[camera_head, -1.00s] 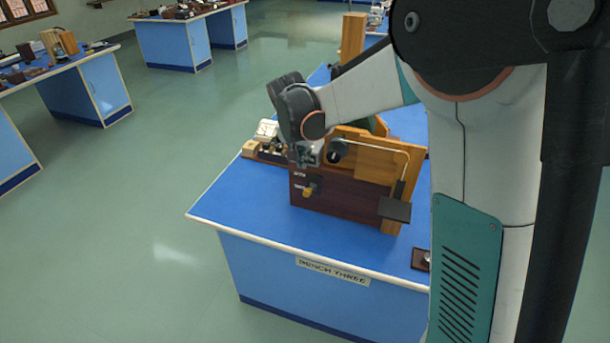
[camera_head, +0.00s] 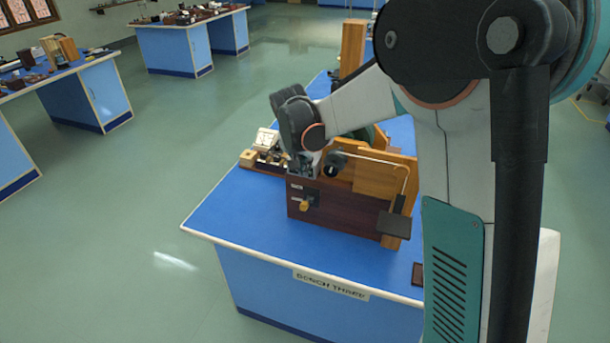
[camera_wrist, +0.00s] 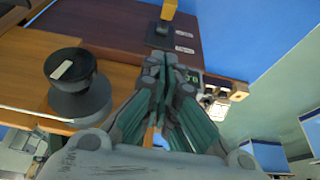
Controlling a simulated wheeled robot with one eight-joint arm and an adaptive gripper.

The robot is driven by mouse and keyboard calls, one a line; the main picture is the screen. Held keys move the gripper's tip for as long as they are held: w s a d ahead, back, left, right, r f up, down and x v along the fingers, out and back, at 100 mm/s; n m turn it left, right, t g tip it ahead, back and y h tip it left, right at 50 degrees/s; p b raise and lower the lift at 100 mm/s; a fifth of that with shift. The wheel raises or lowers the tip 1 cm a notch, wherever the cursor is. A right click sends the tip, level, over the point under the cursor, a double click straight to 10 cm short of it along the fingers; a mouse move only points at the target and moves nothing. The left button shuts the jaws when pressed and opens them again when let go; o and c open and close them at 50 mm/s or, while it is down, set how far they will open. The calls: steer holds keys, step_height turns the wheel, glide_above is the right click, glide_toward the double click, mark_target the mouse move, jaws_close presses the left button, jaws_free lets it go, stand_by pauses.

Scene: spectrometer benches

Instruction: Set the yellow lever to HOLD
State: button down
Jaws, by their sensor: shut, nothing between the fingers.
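The yellow lever (camera_head: 305,205) is on the front face of a dark red-brown wooden box (camera_head: 342,217). It sits low on a black plate (camera_head: 312,195), and its yellow tip also shows at the top edge of the wrist view (camera_wrist: 168,9). Two small white labels (camera_head: 296,187) are beside the plate; their text is too small to read. My gripper (camera_wrist: 170,64) is shut and empty. In the head view it (camera_head: 304,166) is by the box's upper left edge, above and apart from the lever. The black plate (camera_wrist: 159,36) lies beyond the fingertips in the wrist view.
A round black knob (camera_wrist: 77,75) is near my gripper on the box's wooden side. A bent rod with a dark flat paddle (camera_head: 394,224) stands at the box's right. A small instrument (camera_head: 266,145) is behind left. The blue bench front (camera_head: 240,225) is clear.

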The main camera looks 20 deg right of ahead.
steer(key=b, duration=0.1)
glide_above(306, 202)
steer(key=w+d, duration=0.1)
steer(key=f, duration=0.8)
steer(key=shift+w, duration=0.2)
steer(key=shift+s+a+f+b, duration=0.15)
steer(key=shift+f+b, duration=0.1)
steer(key=shift+f, duration=0.35)
steer(key=shift+s+a+f+b, duration=0.1)
steer(key=shift+s+f+b, duration=0.1)
steer(key=shift+f, duration=0.35)
steer(key=shift+s+a+f, duration=0.2)
steer(key=shift+s+f, duration=0.1)
steer(key=shift+f, duration=0.4)
steer(key=shift+b, duration=0.3)
steer(key=shift+s+a+f+t+h+b, duration=0.2)
steer(key=shift+s+t+h+b, duration=0.05)
steer(key=shift+t+h+b, duration=0.1)
